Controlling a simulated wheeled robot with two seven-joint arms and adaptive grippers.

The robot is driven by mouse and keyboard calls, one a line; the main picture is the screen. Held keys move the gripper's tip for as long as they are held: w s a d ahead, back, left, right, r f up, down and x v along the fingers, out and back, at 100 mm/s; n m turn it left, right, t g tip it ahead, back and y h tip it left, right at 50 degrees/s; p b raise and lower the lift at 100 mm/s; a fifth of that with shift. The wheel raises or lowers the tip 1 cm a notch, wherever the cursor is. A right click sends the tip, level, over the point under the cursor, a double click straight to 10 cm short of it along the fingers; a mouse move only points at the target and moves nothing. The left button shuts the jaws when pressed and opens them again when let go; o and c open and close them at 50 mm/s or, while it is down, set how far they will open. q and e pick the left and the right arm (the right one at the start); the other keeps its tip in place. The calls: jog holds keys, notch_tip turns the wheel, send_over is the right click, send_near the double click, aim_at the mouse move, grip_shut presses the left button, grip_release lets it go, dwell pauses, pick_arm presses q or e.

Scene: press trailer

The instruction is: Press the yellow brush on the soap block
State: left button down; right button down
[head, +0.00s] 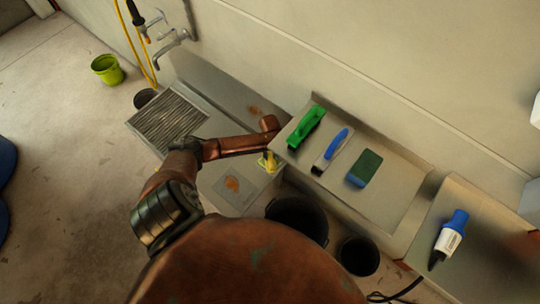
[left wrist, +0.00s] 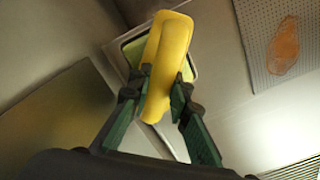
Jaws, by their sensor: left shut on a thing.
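The yellow brush (left wrist: 168,60) is between the two green-padded fingers of my left gripper (left wrist: 160,90), which is shut on it. In the head view the yellow brush (head: 268,162) shows only partly, beside the shelf's left end, with my arm covering much of the gripper. A pale-rimmed rectangular piece (left wrist: 133,45) lies behind the brush in the left wrist view; I cannot tell whether it is part of the brush. An orange-brown patch (head: 232,184) is on the grey counter and shows in the wrist view (left wrist: 284,47); I cannot tell if it is the soap block. My right gripper is not in view.
A metal shelf (head: 385,205) holds a green brush (head: 306,128), a blue-handled brush (head: 333,150) and a green-and-blue block (head: 364,168). Dark buckets (head: 298,216) stand below. A slatted drain (head: 168,122) is left, and a blue-capped bottle (head: 449,240) lies right.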

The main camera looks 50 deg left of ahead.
pick_arm(q)
jog(key=shift+s+f, duration=0.1)
dwell(0.3)
